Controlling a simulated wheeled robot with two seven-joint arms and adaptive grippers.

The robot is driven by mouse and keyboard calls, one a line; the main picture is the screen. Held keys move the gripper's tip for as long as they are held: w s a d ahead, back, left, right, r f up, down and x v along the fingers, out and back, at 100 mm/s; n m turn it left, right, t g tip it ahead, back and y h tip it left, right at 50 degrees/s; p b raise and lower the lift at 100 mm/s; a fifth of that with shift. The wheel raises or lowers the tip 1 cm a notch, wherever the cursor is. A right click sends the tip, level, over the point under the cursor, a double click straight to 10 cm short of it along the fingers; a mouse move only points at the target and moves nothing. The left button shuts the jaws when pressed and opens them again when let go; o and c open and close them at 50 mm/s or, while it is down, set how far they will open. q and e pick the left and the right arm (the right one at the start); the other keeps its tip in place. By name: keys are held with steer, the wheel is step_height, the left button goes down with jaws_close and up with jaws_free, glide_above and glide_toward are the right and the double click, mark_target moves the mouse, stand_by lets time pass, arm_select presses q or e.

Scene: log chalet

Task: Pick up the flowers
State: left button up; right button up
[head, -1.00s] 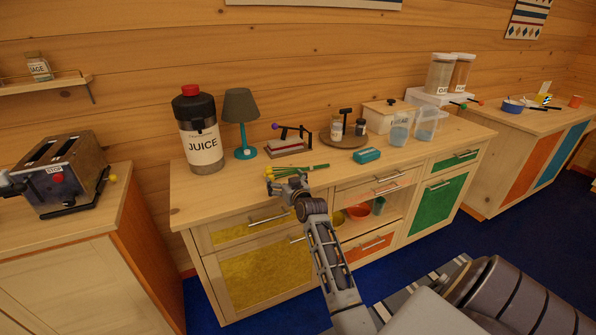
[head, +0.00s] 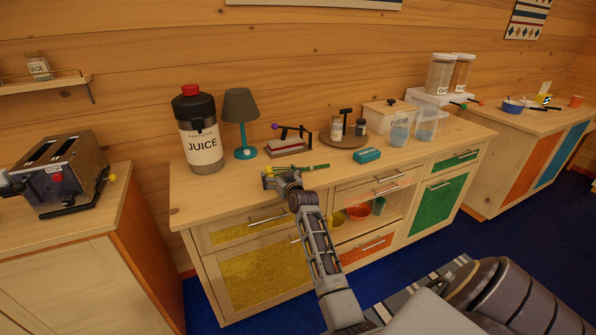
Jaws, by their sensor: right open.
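The flowers (head: 312,167) lie flat on the wooden counter, with green stems pointing right and small yellow heads at the left end. My right gripper (head: 279,180) is at the counter's front edge, at the head end of the flowers, and hides part of them. Its jaws are open, and the flowers look to be just beyond or between the fingers; I cannot tell whether they touch. My left gripper is not in view.
Behind the flowers stand a juice jug (head: 198,135), a teal lamp (head: 242,118) and a red-and-grey press (head: 287,147). A teal box (head: 367,155) lies to the right. The counter (head: 225,196) left of my gripper is clear.

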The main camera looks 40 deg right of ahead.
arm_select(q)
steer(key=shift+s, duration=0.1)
arm_select(e)
steer(key=c, duration=1)
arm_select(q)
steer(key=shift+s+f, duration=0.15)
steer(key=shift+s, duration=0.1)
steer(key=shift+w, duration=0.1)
arm_select(e)
steer(key=shift+r, duration=0.15)
steer(key=shift+r, duration=0.5)
step_height(320, 180, up, 8)
steer(key=shift+f+p, duration=0.15)
steer(key=shift+p, duration=0.4)
steer(key=shift+r, duration=0.5)
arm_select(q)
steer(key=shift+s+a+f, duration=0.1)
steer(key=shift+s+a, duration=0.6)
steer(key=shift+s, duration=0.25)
